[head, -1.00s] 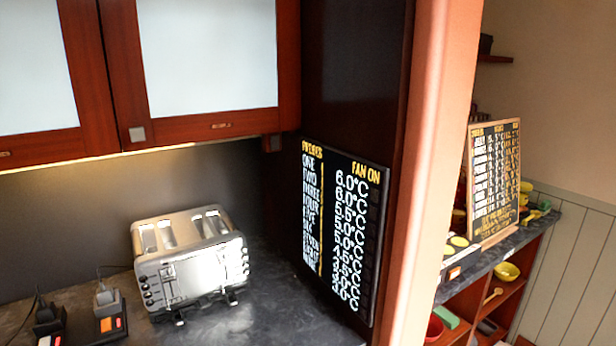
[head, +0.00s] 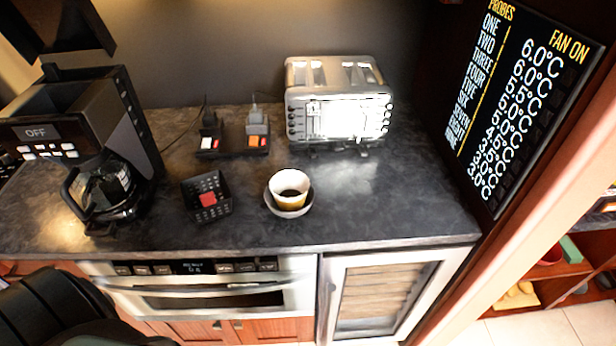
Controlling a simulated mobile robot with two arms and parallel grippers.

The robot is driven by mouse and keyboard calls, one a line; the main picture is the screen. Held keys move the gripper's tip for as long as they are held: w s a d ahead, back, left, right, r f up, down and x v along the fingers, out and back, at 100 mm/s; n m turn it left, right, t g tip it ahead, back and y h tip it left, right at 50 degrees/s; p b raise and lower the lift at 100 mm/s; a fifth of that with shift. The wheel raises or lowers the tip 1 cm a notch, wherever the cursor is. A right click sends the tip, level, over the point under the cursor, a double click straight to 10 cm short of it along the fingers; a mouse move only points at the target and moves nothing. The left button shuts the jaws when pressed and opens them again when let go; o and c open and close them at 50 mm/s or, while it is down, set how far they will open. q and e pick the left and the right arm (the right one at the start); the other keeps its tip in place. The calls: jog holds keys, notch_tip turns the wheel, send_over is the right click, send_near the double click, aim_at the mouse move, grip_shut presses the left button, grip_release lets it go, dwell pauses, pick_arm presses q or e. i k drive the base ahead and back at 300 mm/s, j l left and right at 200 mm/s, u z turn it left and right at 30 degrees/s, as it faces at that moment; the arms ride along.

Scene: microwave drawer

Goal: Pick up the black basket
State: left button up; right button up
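The black basket (head: 216,184) is a small perforated bin standing upright on the dark stone counter, left of the middle of the head view. A small red item (head: 207,199) shows at it; I cannot tell exactly how it lies. The basket stands between the coffee maker and the cup, touching neither. A dark, blurred part of my own body shows at the lower left, in front of the counter. No fingertips of either gripper can be made out in the view.
A coffee maker (head: 85,120) stands left of the basket. A cup (head: 291,184) on a saucer (head: 289,211) stands to its right. Behind are power sockets (head: 234,145) and a toaster (head: 338,104). A drawer microwave (head: 200,288) is below the counter.

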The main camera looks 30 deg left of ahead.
aim_at(207, 198)
jog(key=u, duration=1.6)
